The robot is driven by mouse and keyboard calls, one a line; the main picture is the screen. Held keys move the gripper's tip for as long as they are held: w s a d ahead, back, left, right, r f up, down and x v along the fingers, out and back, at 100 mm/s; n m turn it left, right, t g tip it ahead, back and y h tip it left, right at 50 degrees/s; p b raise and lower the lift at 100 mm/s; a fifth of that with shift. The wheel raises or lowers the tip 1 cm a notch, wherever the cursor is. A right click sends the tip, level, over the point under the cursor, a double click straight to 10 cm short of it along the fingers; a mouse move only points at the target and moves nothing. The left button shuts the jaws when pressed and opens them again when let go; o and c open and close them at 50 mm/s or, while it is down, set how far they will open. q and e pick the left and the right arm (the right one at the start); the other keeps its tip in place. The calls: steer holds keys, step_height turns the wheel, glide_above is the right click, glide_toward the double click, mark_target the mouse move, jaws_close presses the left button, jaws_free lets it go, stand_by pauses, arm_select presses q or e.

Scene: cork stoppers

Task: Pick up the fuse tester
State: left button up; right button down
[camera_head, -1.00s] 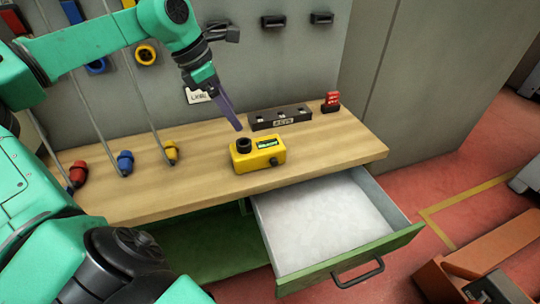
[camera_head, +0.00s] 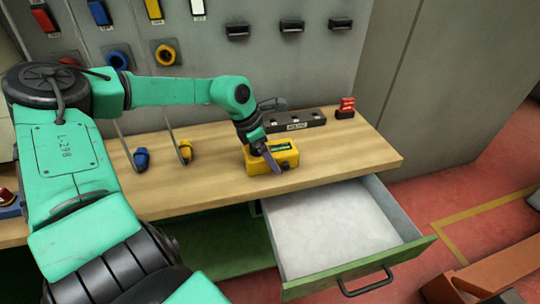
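The fuse tester (camera_head: 286,154) is a small yellow box with a green display on top. It sits on the wooden workbench, behind the open drawer. My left arm reaches over from the left, and my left gripper (camera_head: 269,158) points down at the tester's left part, with a dark finger in front of its face. The gripper and wrist hide the black round socket on the tester's top. I cannot tell whether the fingers touch it or how far apart they are. My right gripper is not in view.
A black fuse block (camera_head: 296,120) and a red item (camera_head: 346,107) stand behind the tester. Blue (camera_head: 141,158) and yellow (camera_head: 185,150) plugs on cables are to the left. The drawer (camera_head: 390,278) is open below the bench. The bench (camera_head: 358,153) is clear right of the tester.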

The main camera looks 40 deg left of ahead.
arm_select(q)
steer(key=c, duration=1.5)
